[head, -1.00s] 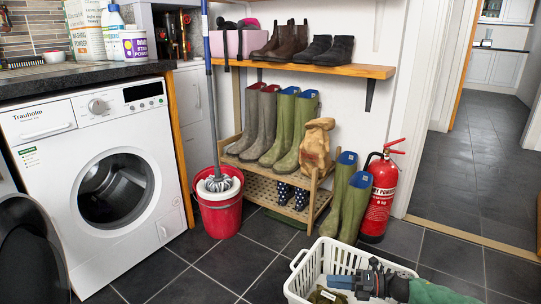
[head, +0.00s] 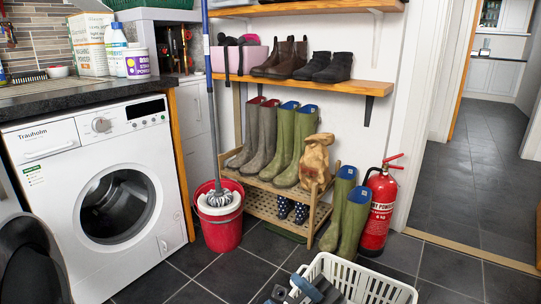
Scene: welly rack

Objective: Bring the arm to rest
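The white basket (head: 368,284) stands on the dark tiled floor, its near part cut off. Green wellies (head: 352,238) and a red fire extinguisher (head: 377,222) stand behind it. A wooden boot rack (head: 262,203), a red mop bucket (head: 221,232) and a washing machine (head: 60,225) stand further left.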

